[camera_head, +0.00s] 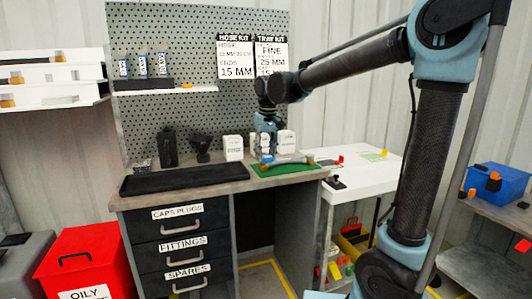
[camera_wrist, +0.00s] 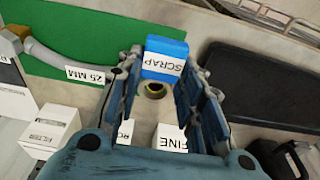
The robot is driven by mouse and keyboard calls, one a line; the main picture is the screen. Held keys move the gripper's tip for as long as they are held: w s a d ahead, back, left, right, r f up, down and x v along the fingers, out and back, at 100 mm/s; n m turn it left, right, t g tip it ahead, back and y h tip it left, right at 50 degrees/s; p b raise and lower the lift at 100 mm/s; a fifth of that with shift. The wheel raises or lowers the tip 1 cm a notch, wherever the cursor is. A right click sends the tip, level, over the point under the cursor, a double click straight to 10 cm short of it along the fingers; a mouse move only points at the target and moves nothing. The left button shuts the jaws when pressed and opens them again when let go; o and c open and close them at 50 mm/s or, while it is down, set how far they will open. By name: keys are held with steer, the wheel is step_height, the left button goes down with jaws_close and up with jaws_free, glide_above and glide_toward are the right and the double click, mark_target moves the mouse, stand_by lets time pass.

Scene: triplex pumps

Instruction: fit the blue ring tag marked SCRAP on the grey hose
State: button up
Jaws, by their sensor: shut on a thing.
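The blue tag marked SCRAP (camera_wrist: 165,58) is between my gripper's fingertips in the wrist view, its white label towards the camera. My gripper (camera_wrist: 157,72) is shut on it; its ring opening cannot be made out. The grey hose (camera_wrist: 62,56), labelled 25 MM, lies at the left on the green mat (camera_wrist: 100,30) and passes behind the left finger. A round brass-coloured end with a dark hole (camera_wrist: 155,90) shows between the fingers, just below the tag; contact cannot be told. In the head view, my gripper (camera_head: 267,150) is low over the left part of the hose (camera_head: 291,160).
White boxes (camera_head: 233,148) and black items (camera_head: 168,147) stand behind on the bench. A black tray (camera_head: 185,180) lies left of the mat (camera_head: 288,170). White boxes labelled FILTER (camera_wrist: 50,131) and FINE (camera_wrist: 172,138) are close to my gripper. A white side table (camera_head: 365,165) stands right.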

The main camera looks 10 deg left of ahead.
mark_target(266, 156)
steer(key=shift+f, duration=1.6)
steer(key=o, duration=1.2)
steer(key=shift+c, duration=0.2)
steer(key=shift+r, duration=0.1)
step_height(266, 156, up, 12)
steer(key=s+d, duration=0.1)
steer(key=shift+s+f, duration=0.2)
